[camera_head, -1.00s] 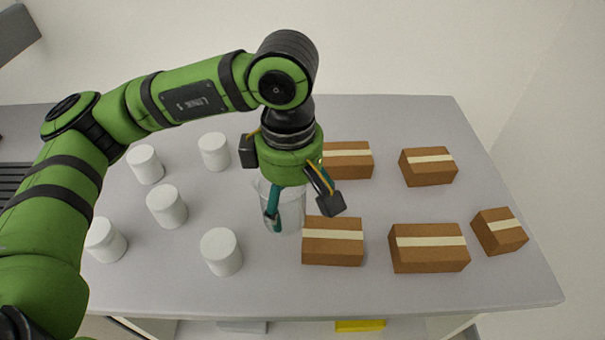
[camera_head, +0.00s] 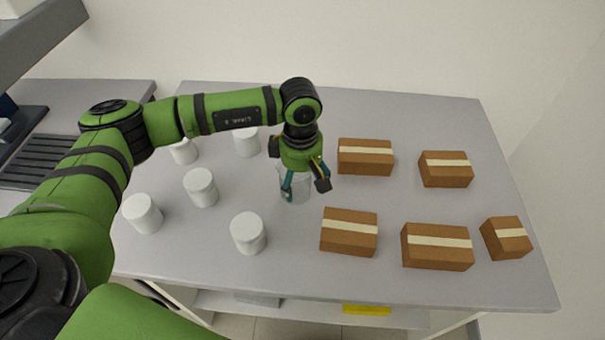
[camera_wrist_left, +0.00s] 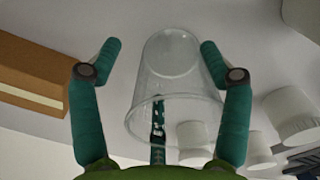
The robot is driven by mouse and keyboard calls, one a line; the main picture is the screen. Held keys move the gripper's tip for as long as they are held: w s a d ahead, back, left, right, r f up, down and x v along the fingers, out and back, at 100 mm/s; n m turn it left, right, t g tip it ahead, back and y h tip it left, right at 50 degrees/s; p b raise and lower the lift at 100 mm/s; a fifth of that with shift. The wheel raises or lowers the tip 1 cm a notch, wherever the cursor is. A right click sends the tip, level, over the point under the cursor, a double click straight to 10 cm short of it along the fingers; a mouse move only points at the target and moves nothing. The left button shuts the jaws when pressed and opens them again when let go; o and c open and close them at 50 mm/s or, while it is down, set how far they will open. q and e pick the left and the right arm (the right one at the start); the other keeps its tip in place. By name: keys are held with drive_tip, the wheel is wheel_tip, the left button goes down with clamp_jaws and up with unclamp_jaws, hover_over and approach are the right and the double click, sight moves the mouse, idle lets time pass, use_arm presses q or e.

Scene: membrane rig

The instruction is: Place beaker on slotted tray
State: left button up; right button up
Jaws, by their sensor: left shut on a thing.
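The dark slotted tray (camera_head: 38,160) lies on a separate grey surface at the far left, partly behind my left arm. My right gripper is not in view.
Several white cylinders (camera_head: 248,233) stand left of the beaker, between it and the slotted tray. Several brown boxes (camera_head: 349,232) stand to its right. A grey shelf (camera_head: 40,38) overhangs at the upper left. The table's back strip is clear.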

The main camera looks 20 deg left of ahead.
use_arm(q)
drive_tip(key=shift+f+b, duration=0.35)
drive_tip(key=shift+b, duration=0.05)
drive_tip(key=o, duration=1.5)
drive_tip(key=shift+r, duration=0.1)
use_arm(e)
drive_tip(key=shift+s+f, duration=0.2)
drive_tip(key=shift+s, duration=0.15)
